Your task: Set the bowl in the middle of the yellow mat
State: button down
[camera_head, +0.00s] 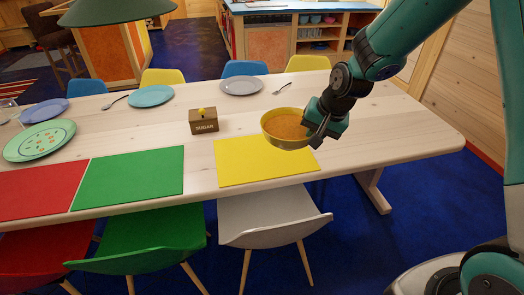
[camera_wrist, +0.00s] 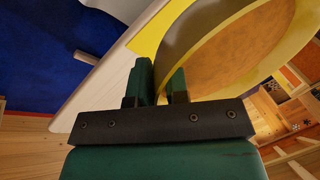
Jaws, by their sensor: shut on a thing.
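The bowl (camera_head: 286,128) is yellow-rimmed with an orange-brown inside or contents. My gripper (camera_head: 318,125) is shut on its right side and holds it above the table. In the head view the bowl overlaps the back right part of the yellow mat (camera_head: 240,166), which lies flat near the table's front edge. In the wrist view the bowl (camera_wrist: 245,50) fills the upper right, with its wall between the two fingers of my gripper (camera_wrist: 160,80). A strip of the yellow mat (camera_wrist: 158,27) shows beyond it. The gap under the bowl is hard to judge.
A brown sugar box (camera_head: 203,121) stands left of the bowl. A green mat (camera_head: 130,176) and a red mat (camera_head: 38,190) lie to the left. Plates line the back, including a grey one (camera_head: 241,86). The table (camera_head: 400,135) is bare on the right.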

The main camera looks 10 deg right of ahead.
aim_at(264, 153)
jog(key=i, duration=0.85)
